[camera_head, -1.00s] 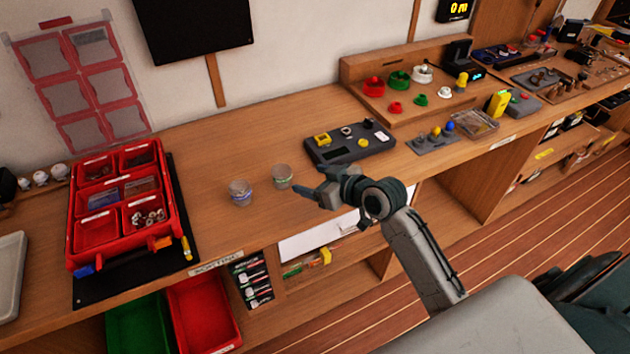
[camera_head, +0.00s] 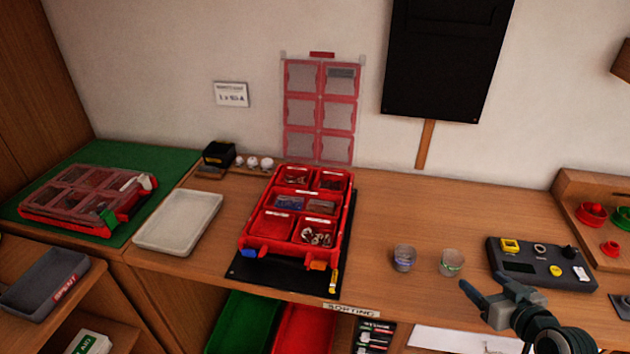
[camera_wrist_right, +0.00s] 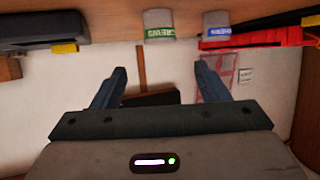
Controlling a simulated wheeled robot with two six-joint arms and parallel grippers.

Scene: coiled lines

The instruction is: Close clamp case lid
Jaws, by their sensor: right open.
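The red case (camera_head: 243,232) stands on a black mat (camera_head: 270,279) on the bench, with its compartments open to view and several small parts inside. Its clear, red-framed lid (camera_head: 320,110) stands upright behind it, near the wall. The lid also shows in the right wrist view (camera_wrist_right: 218,78). Blue and orange clasps show at the case's front edge. My right gripper (camera_head: 483,284) is open and empty, well to the right of the case, near two small cups. My left gripper is in no view.
Two labelled cups (camera_head: 404,257) (camera_head: 452,262) stand between the case and my right gripper. A pale tray (camera_head: 178,222) and a closed red case (camera_head: 85,200) on a green mat are at left.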

